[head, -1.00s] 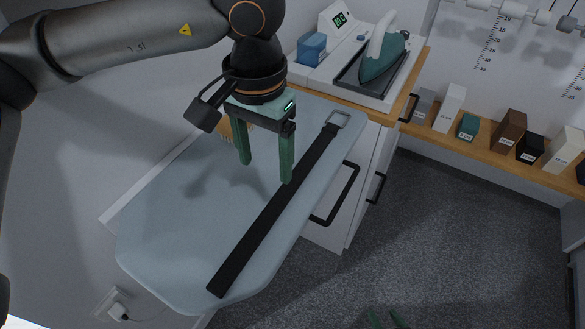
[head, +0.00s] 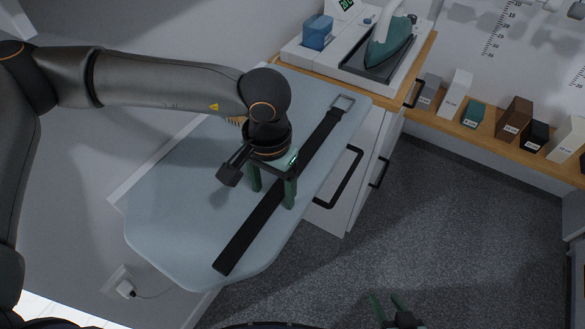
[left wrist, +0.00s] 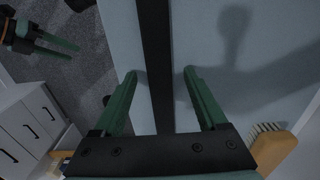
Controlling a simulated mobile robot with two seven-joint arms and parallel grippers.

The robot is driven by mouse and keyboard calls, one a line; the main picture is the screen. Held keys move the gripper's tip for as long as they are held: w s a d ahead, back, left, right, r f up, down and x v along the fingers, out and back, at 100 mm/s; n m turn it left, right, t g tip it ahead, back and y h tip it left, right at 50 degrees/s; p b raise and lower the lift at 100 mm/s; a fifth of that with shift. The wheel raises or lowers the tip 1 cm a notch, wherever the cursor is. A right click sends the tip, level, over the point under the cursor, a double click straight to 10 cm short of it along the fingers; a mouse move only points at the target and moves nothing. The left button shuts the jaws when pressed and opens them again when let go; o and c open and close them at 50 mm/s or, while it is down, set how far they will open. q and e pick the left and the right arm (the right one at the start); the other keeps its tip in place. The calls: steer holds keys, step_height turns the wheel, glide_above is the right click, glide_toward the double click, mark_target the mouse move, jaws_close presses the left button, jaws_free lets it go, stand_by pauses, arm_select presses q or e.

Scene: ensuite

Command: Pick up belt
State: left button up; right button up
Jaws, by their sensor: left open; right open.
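A long black belt (head: 252,234) with a silver buckle (head: 343,102) lies flat and straight along the pale blue ironing board (head: 165,226). My left gripper (head: 273,198) is open above the middle of the belt, with one green finger to each side of it. In the left wrist view the belt (left wrist: 155,60) runs between the two open fingers (left wrist: 160,75) and touches neither. My right gripper (head: 384,306) is open and empty, low over the floor at the bottom of the head view.
A steam iron (head: 388,50) on its white station and a blue box (head: 317,33) stand on the counter behind the board. A wooden brush (left wrist: 275,150) lies on the board. Several small boxes line the wooden shelf (head: 468,137) at right.

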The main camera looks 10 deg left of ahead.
arm_select(q)
jaws_close()
stand_by(0.6)
